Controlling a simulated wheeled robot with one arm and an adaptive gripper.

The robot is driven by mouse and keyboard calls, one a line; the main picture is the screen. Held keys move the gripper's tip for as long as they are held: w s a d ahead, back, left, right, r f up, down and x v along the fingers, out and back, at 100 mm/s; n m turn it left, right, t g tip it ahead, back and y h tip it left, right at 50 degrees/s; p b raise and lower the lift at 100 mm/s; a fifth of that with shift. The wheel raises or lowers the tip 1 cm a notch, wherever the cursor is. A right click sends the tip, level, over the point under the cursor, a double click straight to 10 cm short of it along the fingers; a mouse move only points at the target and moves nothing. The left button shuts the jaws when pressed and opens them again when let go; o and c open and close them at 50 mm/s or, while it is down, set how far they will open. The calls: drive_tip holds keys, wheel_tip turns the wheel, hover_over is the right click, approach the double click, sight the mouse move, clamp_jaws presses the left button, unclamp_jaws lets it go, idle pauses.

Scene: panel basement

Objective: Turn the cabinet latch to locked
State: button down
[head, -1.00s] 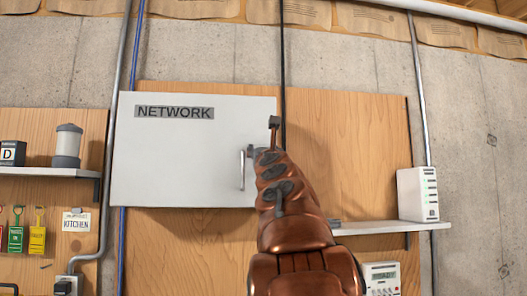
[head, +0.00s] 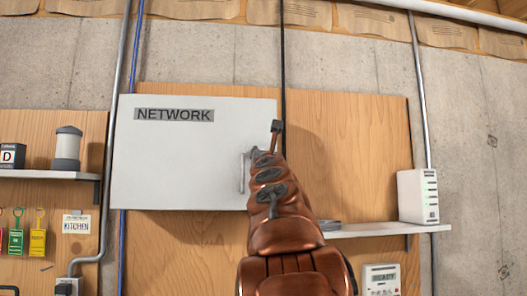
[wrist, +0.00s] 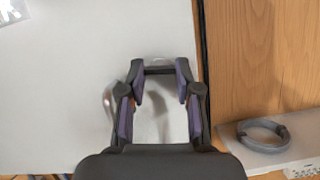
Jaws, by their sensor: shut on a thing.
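The white cabinet (head: 180,165) marked NETWORK hangs on the wooden panel, with its door closed. A slim upright pull handle (head: 243,172) is near its right edge. My gripper (wrist: 160,78) is at the door's right side in the wrist view, its purple-padded fingers apart with a dark bar (wrist: 158,69) spanning between their tips. The bar looks like the latch, lying level, and the fingers are closed on it.
A shelf (head: 385,229) at the right holds a white router (head: 418,196) and a grey cable coil (wrist: 262,134). A black cable (head: 283,60) runs down right of the cabinet. A left shelf (head: 45,173) holds a lantern-like canister (head: 67,149). Tags hang below it.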

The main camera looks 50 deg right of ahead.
drive_tip(key=shift+w+a+r+m+g+h+p, duration=0.1)
drive_tip(key=shift+m+g+h+p, duration=0.35)
drive_tip(key=shift+m, duration=0.55)
drive_tip(key=shift+m+g+p, duration=0.35)
drive_tip(key=shift+m+p, duration=0.15)
drive_tip(key=shift+m, duration=0.4)
drive_tip(key=shift+m+g+h+p, duration=0.3)
drive_tip(key=shift+m+h+p, duration=0.1)
drive_tip(key=shift+m, duration=0.3)
drive_tip(key=shift+w+a+r+m+g+y+p, duration=0.1)
drive_tip(key=shift+m+g+p, duration=0.95)
drive_tip(key=shift+m, duration=1.45)
drive_tip(key=shift+w+a+r+m+g+y+p, duration=0.1)
drive_tip(key=shift+m+g+p, duration=0.9)
drive_tip(key=shift+m, duration=1.5)
drive_tip(key=shift+r+m+g+y+p, duration=0.1)
drive_tip(key=shift+m+g+p, duration=0.95)
drive_tip(key=shift+m, duration=1.45)
